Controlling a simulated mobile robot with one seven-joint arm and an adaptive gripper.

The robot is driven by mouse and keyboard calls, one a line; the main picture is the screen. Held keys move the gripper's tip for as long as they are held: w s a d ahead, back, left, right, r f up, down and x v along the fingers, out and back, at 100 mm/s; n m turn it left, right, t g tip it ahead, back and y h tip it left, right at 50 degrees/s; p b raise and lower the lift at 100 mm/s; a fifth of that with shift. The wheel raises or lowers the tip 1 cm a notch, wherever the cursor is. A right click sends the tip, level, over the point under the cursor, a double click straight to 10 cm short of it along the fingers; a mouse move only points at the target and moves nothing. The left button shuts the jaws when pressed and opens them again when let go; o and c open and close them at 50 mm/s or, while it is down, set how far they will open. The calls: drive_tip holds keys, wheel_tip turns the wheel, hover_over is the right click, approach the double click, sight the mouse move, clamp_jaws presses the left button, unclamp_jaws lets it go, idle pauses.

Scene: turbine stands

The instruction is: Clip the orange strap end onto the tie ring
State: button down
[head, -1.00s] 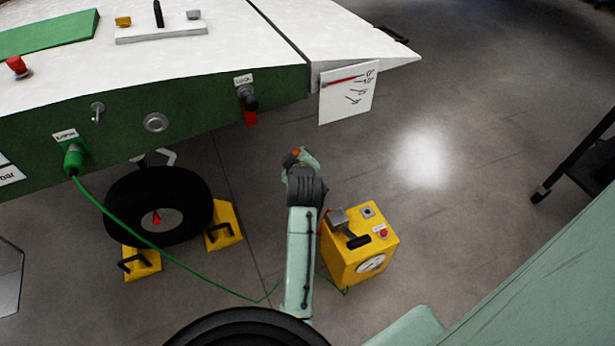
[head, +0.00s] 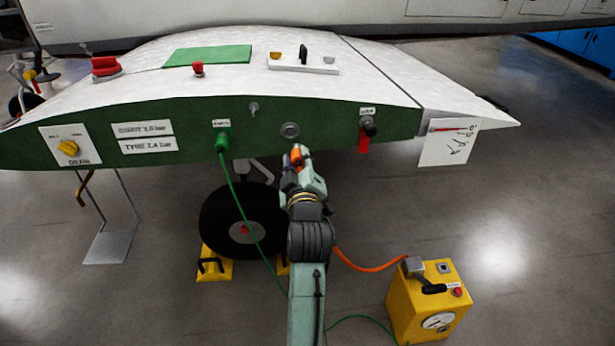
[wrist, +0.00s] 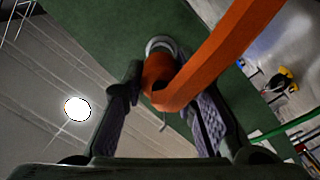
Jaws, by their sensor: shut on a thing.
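The orange strap end (wrist: 158,78) is between my gripper's fingers (wrist: 168,105) in the wrist view, with the strap looping away to the upper right. In the head view my gripper (head: 297,160) is raised just below the round grey tie ring (head: 289,130) on the green panel. The ring also shows in the wrist view (wrist: 160,44), right behind the strap end and partly hidden by it. I cannot tell whether they touch. The strap (head: 372,267) runs from behind my arm to the yellow box.
The yellow box (head: 425,312) stands on the floor at the lower right. A green cable (head: 236,190) hangs from a green plug left of my arm. A wheel (head: 215,228) with yellow chocks is below.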

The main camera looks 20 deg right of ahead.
sight(292, 150)
drive_tip(key=shift+a+r, duration=0.45)
drive_tip(key=shift+a, duration=0.1)
drive_tip(key=shift+x, duration=2.3)
drive_tip(key=shift+x, duration=0.8)
drive_tip(key=shift+w, duration=0.25)
drive_tip(key=shift+r, duration=0.15)
drive_tip(key=c, duration=1.7)
unclamp_jaws()
drive_tip(key=shift+o, duration=1.2)
drive_tip(key=shift+w+d, duration=0.1)
drive_tip(key=shift+w, duration=0.1)
drive_tip(key=shift+o, duration=1.3)
drive_tip(key=shift+s, duration=0.1)
